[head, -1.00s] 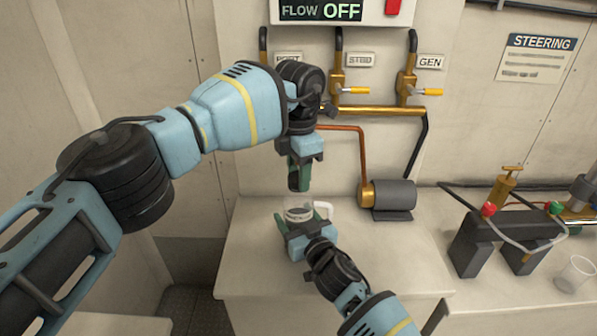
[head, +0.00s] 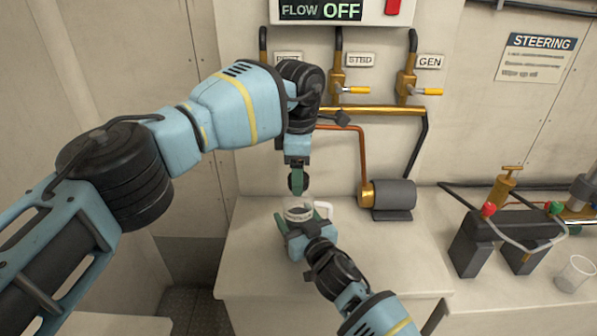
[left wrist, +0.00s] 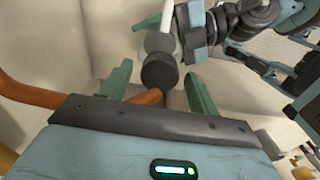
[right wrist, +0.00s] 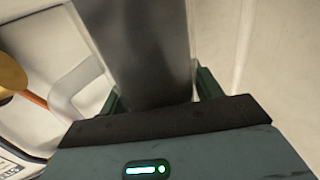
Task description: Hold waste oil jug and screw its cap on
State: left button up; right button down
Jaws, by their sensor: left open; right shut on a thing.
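The waste oil jug (head: 298,214) stands upright at the bench front, clear with dark contents and a white handle to its right. My right gripper (head: 306,218) is shut around its body; in the right wrist view the dark jug body (right wrist: 150,50) fills the space between the fingers. My left gripper (head: 297,182) is open, pointing down above the jug. In the left wrist view a dark round cap (left wrist: 160,72) lies between its spread fingers, with gaps on both sides. I cannot tell how the cap sits on the neck, as its underside is hidden.
A grey pump motor (head: 390,194) stands behind the jug, with copper pipe and yellow-handled valves (head: 425,91) on the wall. A dark stand (head: 480,245) with hoses and a clear cup (head: 575,273) are on the right. The bench between is clear.

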pick_arm(q)
jog(key=shift+r, duration=2.15)
jog(key=shift+n, duration=0.3)
jog(key=shift+c, duration=0.3)
jog(key=n, duration=0.1)
jog(key=r+n, duration=0.1)
jog(key=n, duration=0.2)
jog(key=r+n, duration=0.1)
jog(key=n, duration=0.1)
jog(key=shift+n, duration=0.3)
jog(key=n, duration=0.2)
jog(key=r+n, duration=0.1)
jog(key=n, duration=0.4)
jog(key=shift+r, duration=0.25)
jog(key=shift+f, duration=4)
